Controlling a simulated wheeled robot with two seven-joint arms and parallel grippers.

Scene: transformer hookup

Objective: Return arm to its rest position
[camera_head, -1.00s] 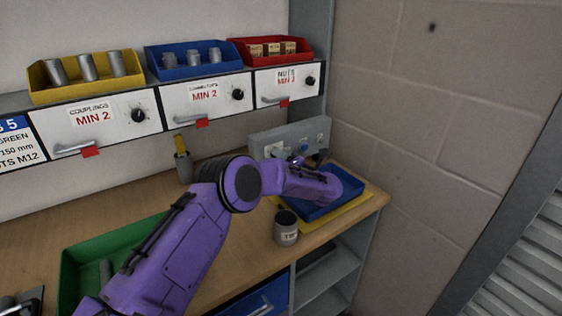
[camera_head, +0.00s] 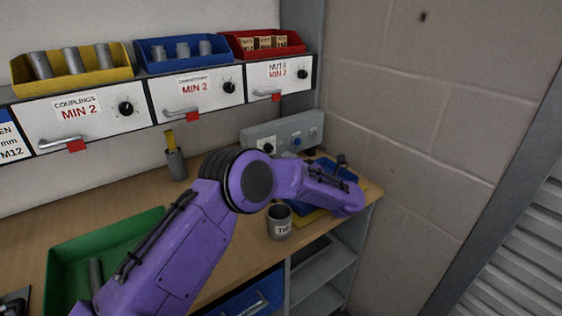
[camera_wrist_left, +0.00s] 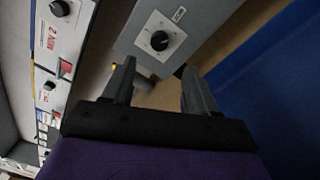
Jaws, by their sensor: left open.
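My purple left arm (camera_head: 180,250) reaches in from the bottom left across the workbench to its right end. Its gripper end is over the blue tray (camera_head: 325,167) and hides much of it; the fingers are mostly hidden in the head view. In the left wrist view the left gripper (camera_wrist_left: 158,88) is open, with two dark fingers apart and nothing between them. A grey panel with a black knob (camera_wrist_left: 159,41) lies beyond the fingertips, and the blue tray (camera_wrist_left: 270,85) fills the right side. My right gripper is not in view.
A grey cup (camera_head: 280,222) stands beside the forearm near the bench's front edge. A green tray (camera_head: 62,252) lies under the upper arm. A grey control box (camera_head: 283,132) stands at the back. Drawers with bins (camera_head: 190,97) overhang the bench; a block wall (camera_head: 430,130) closes the right.

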